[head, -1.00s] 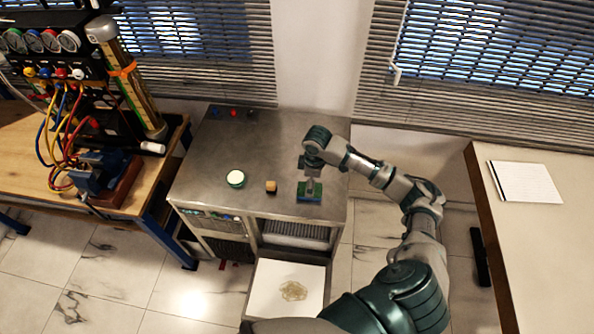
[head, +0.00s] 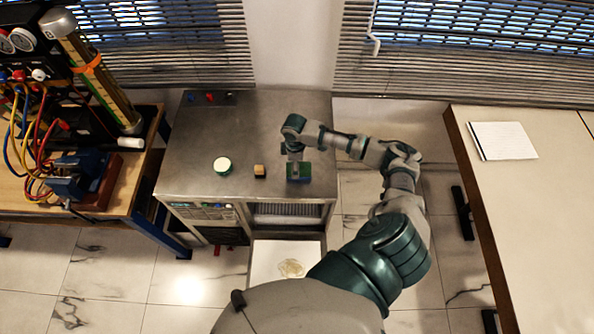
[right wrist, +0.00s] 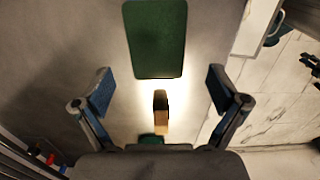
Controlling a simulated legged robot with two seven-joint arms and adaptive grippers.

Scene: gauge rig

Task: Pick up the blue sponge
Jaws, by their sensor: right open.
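The sponge (head: 299,173) lies flat on the metal cabinet top, near its front right edge. Its top face is green and a blue side shows at its front edge. In the right wrist view the sponge (right wrist: 156,38) is a green rectangle beyond the fingertips. My right gripper (right wrist: 160,91) is open, with one finger on each side and nothing between them. In the head view my right gripper (head: 294,157) is just above and behind the sponge, partly covering its far edge. My left gripper is not in view.
A small tan and dark block (head: 260,171) and a round green tin with a pale top (head: 222,166) stand left of the sponge on the cabinet (head: 190,150). A bench with gauges and hoses is at left. A table (head: 500,190) with paper is at right.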

